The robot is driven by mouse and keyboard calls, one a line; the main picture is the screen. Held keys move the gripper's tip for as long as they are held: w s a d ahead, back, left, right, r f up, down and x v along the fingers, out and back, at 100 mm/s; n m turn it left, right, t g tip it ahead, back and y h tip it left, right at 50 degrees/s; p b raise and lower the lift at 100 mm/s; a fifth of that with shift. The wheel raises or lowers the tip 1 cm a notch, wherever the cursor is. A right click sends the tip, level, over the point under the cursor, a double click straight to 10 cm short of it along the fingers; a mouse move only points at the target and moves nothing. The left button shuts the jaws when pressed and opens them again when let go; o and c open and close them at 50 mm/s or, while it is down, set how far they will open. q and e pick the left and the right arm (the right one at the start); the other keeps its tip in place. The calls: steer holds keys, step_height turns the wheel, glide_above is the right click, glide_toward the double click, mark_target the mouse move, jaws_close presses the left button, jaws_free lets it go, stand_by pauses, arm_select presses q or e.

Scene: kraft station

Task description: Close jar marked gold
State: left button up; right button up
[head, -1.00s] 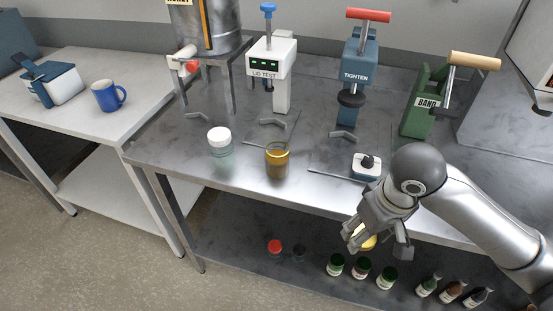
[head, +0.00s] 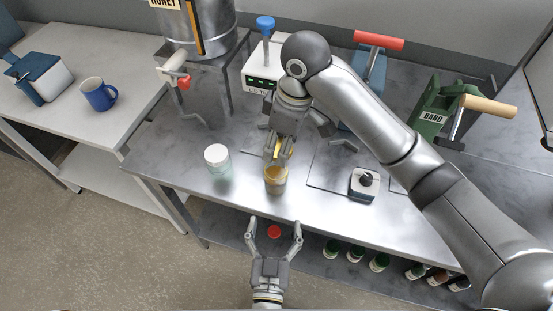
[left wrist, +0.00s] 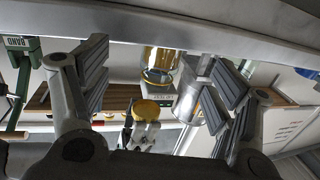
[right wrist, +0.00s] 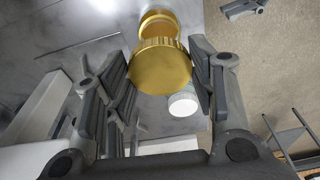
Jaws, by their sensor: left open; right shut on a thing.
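The gold-rimmed glass jar (head: 276,181) stands open and upright near the front edge of the steel bench. My right gripper (head: 277,153) is shut on the gold lid (right wrist: 160,72), holding it by its sides. In the head view the lid is mostly hidden by the fingers, just behind and above the jar. In the right wrist view the jar's gold rim (right wrist: 158,22) shows beyond the lid, apart from it. My left gripper (head: 273,229) is open and empty, in front of the bench edge. The lid (left wrist: 146,110) also shows between its fingers in the left wrist view, farther off.
A white-capped jar (head: 217,160) stands left of the gold jar. A small device with a black knob (head: 364,184) is to the right. The lid tester (head: 262,75) stands behind my right gripper. Several jars and a red lid (head: 274,232) are on the lower shelf.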

mark_target(275, 189)
steer(key=shift+w+a+r+n, duration=0.2)
steer(key=shift+a+r+n, duration=0.1)
steer(key=shift+a+r, duration=0.15)
arm_select(q)
step_height(275, 189, up, 3)
steer(key=shift+w+a+f+n+y, duration=0.1)
steer(key=shift+a+n+y, duration=0.05)
steer(key=shift+n+y, duration=0.15)
arm_select(e)
steer(key=shift+s, duration=0.15)
steer(key=shift+d, duration=0.1)
arm_select(q)
steer(key=w, duration=1.2)
steer(key=shift+d, duration=0.3)
steer(key=c, duration=1.5)
steer(key=shift+c, duration=0.2)
arm_select(e)
steer(key=shift+f, duration=2.55)
